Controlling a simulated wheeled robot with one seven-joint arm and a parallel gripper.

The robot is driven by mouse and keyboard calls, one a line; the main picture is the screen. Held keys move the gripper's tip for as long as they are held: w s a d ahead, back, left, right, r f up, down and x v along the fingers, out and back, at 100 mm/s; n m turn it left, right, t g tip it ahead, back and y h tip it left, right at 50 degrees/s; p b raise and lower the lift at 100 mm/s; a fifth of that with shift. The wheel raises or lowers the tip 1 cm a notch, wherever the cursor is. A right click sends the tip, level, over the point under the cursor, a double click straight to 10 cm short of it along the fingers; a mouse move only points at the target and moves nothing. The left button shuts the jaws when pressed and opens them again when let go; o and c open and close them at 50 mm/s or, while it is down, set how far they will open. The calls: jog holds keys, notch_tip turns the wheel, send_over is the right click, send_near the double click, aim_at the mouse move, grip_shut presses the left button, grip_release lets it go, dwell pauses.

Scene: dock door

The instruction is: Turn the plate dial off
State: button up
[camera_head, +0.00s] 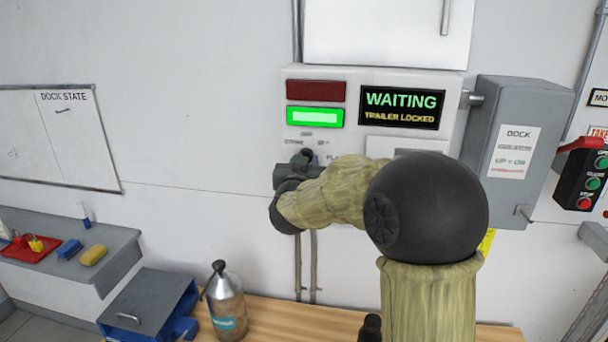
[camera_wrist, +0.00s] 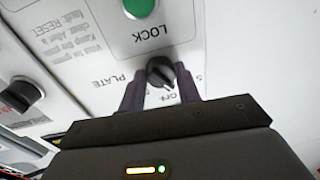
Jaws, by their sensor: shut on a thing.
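The plate dial (camera_wrist: 161,72) is a small black knob on the white control panel, with "PLATE" and a partly covered "OFF" lettered beside it. In the wrist view my gripper (camera_wrist: 160,84) is at the panel with one dark finger on each side of the dial, closed on it. A pale pointer mark shows on the dial near the "OFF" lettering; its exact setting is hard to tell. In the head view my gripper (camera_head: 304,160) reaches the panel's lower left, and my arm hides much of the panel's lower part.
A green LOCK button (camera_wrist: 139,7) and another black knob (camera_wrist: 25,95) are near the dial. The panel display (camera_head: 401,107) reads "WAITING, TRAILER LOCKED" beside a lit green lamp (camera_head: 315,117). A grey dock box (camera_head: 552,110) stands right. A bottle (camera_head: 226,300) is on the wooden bench below.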

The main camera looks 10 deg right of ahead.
jog(key=m+b, duration=0.6)
jog(key=shift+a+b, duration=0.1)
jog(key=shift+b, duration=0.25)
jog(key=shift+m, duration=0.3)
jog(key=o, duration=1)
jog(key=shift+w, duration=0.15)
